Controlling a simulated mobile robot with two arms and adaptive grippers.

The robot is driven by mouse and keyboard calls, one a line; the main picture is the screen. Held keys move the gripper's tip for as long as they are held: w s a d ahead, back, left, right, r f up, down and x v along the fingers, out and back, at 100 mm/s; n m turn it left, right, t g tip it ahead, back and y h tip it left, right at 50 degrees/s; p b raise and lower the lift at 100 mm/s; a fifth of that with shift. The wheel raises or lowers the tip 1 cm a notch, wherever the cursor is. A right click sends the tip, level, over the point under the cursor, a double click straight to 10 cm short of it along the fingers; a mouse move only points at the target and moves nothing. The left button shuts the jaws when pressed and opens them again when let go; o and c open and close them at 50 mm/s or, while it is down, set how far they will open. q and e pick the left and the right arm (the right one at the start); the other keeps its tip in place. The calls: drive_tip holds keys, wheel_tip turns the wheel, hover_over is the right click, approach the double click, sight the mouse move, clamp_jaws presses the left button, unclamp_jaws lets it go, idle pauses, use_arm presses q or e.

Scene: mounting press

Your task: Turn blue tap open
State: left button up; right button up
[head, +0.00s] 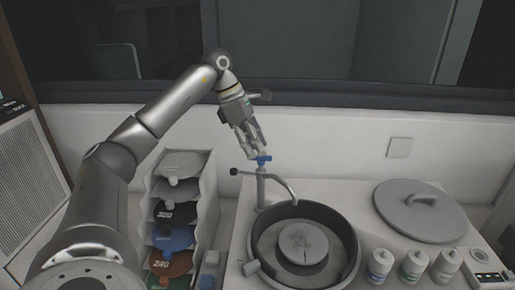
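The blue tap handle (264,159) sits on top of a thin grey tap (261,185) with a curved spout, at the back left of the round dark basin. My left gripper (256,152) comes down from above, with its fingertips right at the blue handle. The fingers look close to the handle, but I cannot tell whether they touch or grip it. My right gripper is not in view.
The dark basin (350,234) holds a grey disc (302,243). A round lid (420,211) lies to its right. A rack of coloured discs (206,192) stands left of the basin. A white wall is close behind.

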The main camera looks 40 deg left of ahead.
use_arm(q)
drive_tip(key=shift+x, duration=0.95)
drive_tip(key=shift+d, duration=0.1)
clamp_jaws()
